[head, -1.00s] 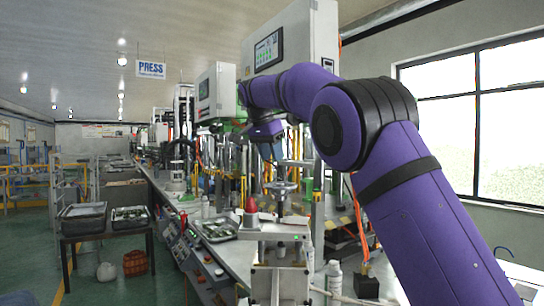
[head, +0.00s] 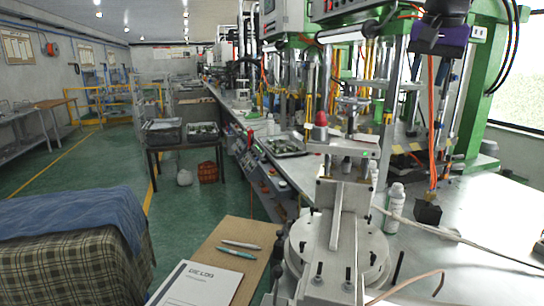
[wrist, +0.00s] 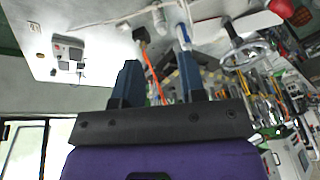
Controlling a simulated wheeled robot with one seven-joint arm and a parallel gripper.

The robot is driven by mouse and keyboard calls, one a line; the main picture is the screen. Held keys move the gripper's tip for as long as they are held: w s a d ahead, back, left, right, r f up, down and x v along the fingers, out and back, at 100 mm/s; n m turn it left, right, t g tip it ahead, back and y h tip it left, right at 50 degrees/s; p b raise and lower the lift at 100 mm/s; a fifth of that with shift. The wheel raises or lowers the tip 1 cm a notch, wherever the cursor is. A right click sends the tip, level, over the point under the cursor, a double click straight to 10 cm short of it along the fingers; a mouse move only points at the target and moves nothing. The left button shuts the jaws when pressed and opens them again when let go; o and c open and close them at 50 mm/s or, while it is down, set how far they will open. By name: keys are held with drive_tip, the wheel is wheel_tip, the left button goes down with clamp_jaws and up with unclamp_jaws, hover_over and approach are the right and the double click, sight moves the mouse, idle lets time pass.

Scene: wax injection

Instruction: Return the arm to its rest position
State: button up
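My purple gripper (head: 430,66) hangs at the top right of the head view, above the metal workbench. Most of my arm is out of that view. In the wrist view my gripper (wrist: 160,80) shows two dark fingers standing apart with nothing between them. The wrist picture is tilted, with the machines appearing upside down.
A press fixture with a red knob (head: 321,119) and a round metal base (head: 338,258) stands on the workbench (head: 490,215). A white bottle (head: 394,208) and a black block (head: 428,212) are nearby. Green machine frames (head: 481,80) stand at right.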

drive_tip(key=s+f+n, duration=0.2)
drive_tip(key=s+f, duration=0.3)
drive_tip(key=s, duration=0.3)
drive_tip(key=s+f+n+t, duration=0.1)
drive_tip(key=s+f+n, duration=0.1)
drive_tip(key=s+f, duration=0.4)
drive_tip(key=s+f+n+t, duration=0.1)
drive_tip(key=s+f, duration=0.4)
drive_tip(key=s, duration=0.7)
drive_tip(key=shift+a+f+n+y, duration=0.3)
drive_tip(key=shift+f+n, duration=0.05)
drive_tip(key=shift+n, duration=0.15)
